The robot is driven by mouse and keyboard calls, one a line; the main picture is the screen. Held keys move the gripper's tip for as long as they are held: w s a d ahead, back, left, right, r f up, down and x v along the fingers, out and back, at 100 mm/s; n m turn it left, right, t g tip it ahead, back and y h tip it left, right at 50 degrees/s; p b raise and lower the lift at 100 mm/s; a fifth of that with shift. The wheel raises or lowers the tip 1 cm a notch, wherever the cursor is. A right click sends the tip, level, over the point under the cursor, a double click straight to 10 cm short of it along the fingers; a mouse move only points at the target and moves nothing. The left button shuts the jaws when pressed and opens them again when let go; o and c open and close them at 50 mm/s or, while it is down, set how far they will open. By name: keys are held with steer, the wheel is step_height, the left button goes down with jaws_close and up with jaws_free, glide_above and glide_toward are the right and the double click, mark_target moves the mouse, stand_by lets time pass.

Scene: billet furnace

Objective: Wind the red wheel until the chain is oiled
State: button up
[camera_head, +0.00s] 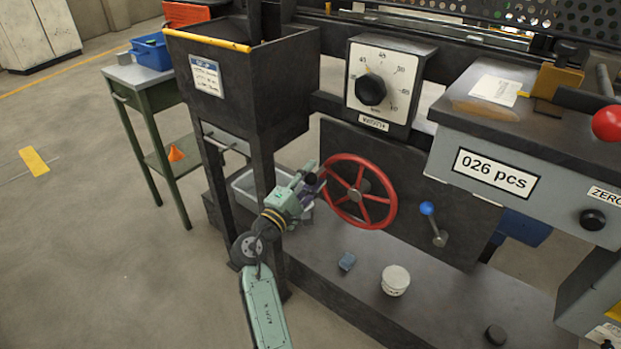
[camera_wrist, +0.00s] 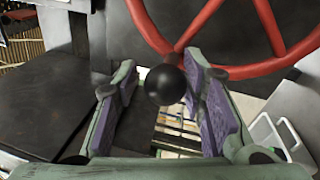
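The red wheel (camera_head: 392,203) stands upright on a dark panel in the head view. Part of its rim and spokes also shows at the top of the wrist view (camera_wrist: 268,22). A round black knob (camera_wrist: 165,85) sits at the wheel's rim in the wrist view. My gripper (camera_head: 317,184) is at the left side of the wheel. In the wrist view my gripper (camera_wrist: 164,88) has its two fingers spread, with the knob between their tips. A narrow gap shows at the left finger; contact at the right finger is unclear. I cannot make out the chain.
A dial box (camera_head: 385,80) is above the wheel. A blue-knobbed lever (camera_head: 432,224) is right of it. A pale bin (camera_head: 245,181) stands behind my gripper.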

steer(key=shift+o, duration=1)
steer(key=shift+f, duration=0.1)
